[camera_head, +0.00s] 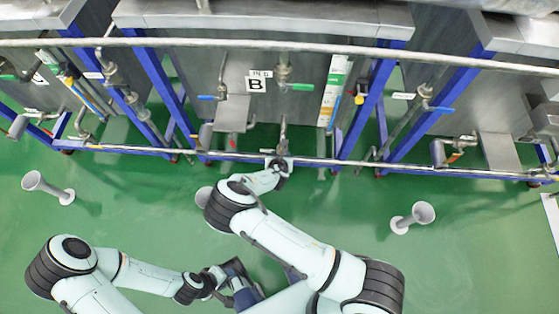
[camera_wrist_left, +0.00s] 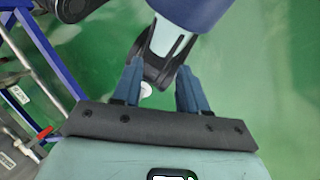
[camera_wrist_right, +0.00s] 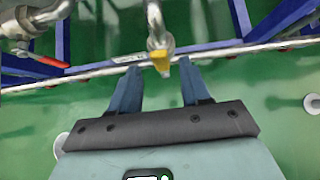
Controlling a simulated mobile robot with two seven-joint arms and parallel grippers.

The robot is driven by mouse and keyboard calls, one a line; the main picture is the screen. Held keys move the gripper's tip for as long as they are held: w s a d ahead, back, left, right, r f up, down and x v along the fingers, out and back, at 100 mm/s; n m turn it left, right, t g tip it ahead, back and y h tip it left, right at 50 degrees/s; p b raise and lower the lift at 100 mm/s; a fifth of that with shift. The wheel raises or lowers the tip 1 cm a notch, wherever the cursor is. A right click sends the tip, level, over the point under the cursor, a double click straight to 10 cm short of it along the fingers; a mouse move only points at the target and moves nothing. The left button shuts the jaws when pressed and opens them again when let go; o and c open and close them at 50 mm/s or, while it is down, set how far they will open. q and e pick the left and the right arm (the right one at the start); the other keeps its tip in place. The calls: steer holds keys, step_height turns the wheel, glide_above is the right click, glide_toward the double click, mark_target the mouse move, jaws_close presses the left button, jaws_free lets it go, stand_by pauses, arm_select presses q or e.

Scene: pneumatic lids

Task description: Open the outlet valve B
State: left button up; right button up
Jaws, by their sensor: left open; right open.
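The outlet valve under the tank marked B (camera_head: 255,84) is a metal fitting at the lower end of a vertical pipe (camera_head: 283,132). In the right wrist view the valve's yellow handle (camera_wrist_right: 160,61) shows at its lower end. My right gripper (camera_wrist_right: 159,72) is open, with one finger on each side of the yellow handle; contact cannot be told. In the head view my right wrist mostly hides this gripper. My left gripper (camera_head: 222,281) is open and empty, low in the head view; its spread fingers show in the left wrist view (camera_wrist_left: 158,88).
A horizontal rail (camera_head: 380,163) runs in front of the tanks, close to my right gripper. A green-handled valve (camera_head: 300,87), a blue-handled valve (camera_head: 208,98) and blue frame posts (camera_head: 160,85) stand behind. White floor funnels (camera_head: 413,217) stand on open green floor.

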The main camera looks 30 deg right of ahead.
arm_select(q)
steer(key=shift+s+r+p, duration=0.5)
steer(key=shift+r+p, duration=0.3)
steer(key=shift+r, duration=0.1)
arm_select(e)
steer(key=v, duration=0.9)
steer(key=shift+w+f, duration=0.1)
steer(key=s+d+f+m+g+y+p, duration=0.1)
steer(key=s+f+m+g+p, duration=0.2)
steer(key=s+m, duration=0.6)
steer(key=s+d+f+m+g+y+p, duration=0.15)
steer(key=s+m+g+p, duration=0.35)
steer(key=s, duration=0.6)
arm_select(q)
step_height(320, 180, up, 11)
steer(key=w+p, duration=0.1)
steer(key=p, duration=0.2)
steer(key=shift+g+p, duration=0.35)
steer(key=shift+g, duration=0.05)
arm_select(e)
steer(key=s+a+r+m+y, duration=0.2)
steer(key=a+r+m, duration=0.3)
steer(key=m, duration=0.5)
steer(key=s+a+r+m+y, duration=0.3)
steer(key=a+r+m+y, duration=0.1)
steer(key=m, duration=0.5)
steer(key=shift+s+a+r+m+g, duration=0.3)
steer(key=shift+a+r+m, duration=0.1)
steer(key=shift+a+r, duration=0.3)
